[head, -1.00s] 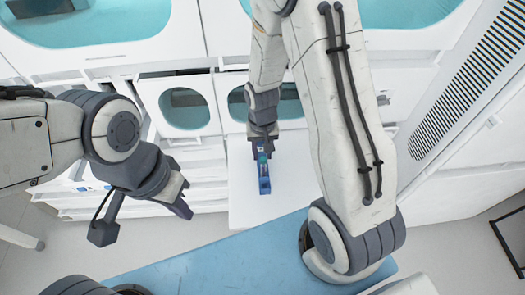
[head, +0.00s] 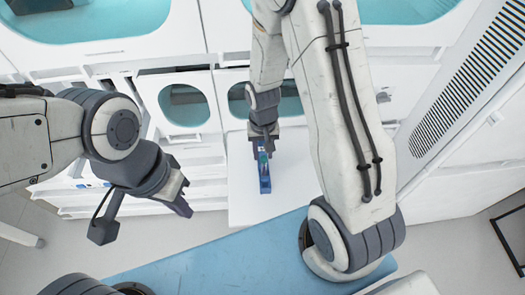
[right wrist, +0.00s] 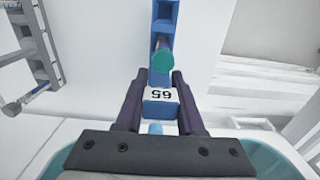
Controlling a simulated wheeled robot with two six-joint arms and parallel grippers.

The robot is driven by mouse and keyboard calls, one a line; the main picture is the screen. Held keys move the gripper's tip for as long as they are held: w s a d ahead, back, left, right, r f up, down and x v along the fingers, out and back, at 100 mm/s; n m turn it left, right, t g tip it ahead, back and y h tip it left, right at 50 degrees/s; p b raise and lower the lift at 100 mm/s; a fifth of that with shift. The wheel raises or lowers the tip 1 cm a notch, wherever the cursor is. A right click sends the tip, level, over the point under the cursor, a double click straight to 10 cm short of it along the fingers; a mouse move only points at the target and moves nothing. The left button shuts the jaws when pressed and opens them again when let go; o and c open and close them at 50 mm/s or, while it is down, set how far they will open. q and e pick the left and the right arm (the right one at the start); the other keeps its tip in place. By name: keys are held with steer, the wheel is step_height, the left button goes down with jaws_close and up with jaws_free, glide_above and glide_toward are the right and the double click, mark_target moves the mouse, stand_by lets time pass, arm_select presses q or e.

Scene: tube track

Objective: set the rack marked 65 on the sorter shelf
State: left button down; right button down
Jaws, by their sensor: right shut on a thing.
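The blue rack (head: 264,178) is held in my right gripper (head: 263,141), over the white shelf surface in the head view. In the right wrist view the rack (right wrist: 162,60) shows its white label reading 65, upside down, between the two fingers of my right gripper (right wrist: 160,108). A tube with a green cap (right wrist: 162,59) sits in the rack. I cannot tell whether the rack touches the white shelf (head: 240,205). My left gripper (head: 183,195) is away to the left, with nothing seen in it; its fingers are too unclear to judge.
White cabinets with teal windows (head: 187,104) stand behind the shelf. A blue surface (head: 215,262) lies in front, near my base. Another rack-like grey piece (right wrist: 38,45) shows at the left of the right wrist view. A vented white panel (head: 465,85) is at the right.

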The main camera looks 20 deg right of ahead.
steer(key=shift+f+b, duration=0.3)
steer(key=shift+f, duration=0.35)
stand_by(0.4)
steer(key=shift+c, duration=2.2)
jaws_free()
step_height(320, 180, up, 11)
steer(key=shift+f, duration=0.2)
